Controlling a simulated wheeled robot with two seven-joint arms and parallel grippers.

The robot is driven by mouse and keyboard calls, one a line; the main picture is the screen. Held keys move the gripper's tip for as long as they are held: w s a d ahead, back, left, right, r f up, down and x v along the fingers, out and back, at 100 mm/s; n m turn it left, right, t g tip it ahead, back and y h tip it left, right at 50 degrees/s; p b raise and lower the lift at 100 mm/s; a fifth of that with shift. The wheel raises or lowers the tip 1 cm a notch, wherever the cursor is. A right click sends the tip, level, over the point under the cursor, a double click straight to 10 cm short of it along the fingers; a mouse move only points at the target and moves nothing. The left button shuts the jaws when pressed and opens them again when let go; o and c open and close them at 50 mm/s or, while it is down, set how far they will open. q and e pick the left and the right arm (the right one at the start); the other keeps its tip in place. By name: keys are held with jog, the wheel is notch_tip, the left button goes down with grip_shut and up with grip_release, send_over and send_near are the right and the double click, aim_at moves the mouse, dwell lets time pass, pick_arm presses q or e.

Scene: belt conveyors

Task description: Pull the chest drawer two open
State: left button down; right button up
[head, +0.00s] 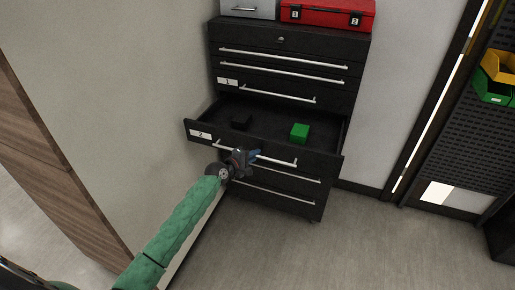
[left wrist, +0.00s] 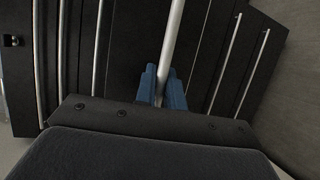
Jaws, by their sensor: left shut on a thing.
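A black tool chest (head: 290,48) stands against the wall, with several drawers and silver bar handles. Drawer two (head: 200,134), marked with a white "2" label, is pulled out and its inside shows. A green block (head: 300,132) and a black block (head: 241,122) lie in it. My left gripper (head: 254,156) is at the handle of drawer two (head: 281,160). In the left wrist view its blue fingers (left wrist: 161,88) are shut on the silver handle bar (left wrist: 172,40), one on each side. My right gripper is in neither view.
A red case (head: 327,13) and a grey box (head: 248,8) sit on top of the chest. A wall (head: 120,70) is close on the left. A pegboard with yellow and green bins (head: 492,90) is at the right. The floor (head: 290,250) in front is clear.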

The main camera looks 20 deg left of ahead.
pick_arm(q)
jog(key=shift+s, duration=0.35)
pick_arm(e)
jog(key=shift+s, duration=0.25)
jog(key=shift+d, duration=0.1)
pick_arm(q)
jog(key=c, duration=1.5)
grip_release()
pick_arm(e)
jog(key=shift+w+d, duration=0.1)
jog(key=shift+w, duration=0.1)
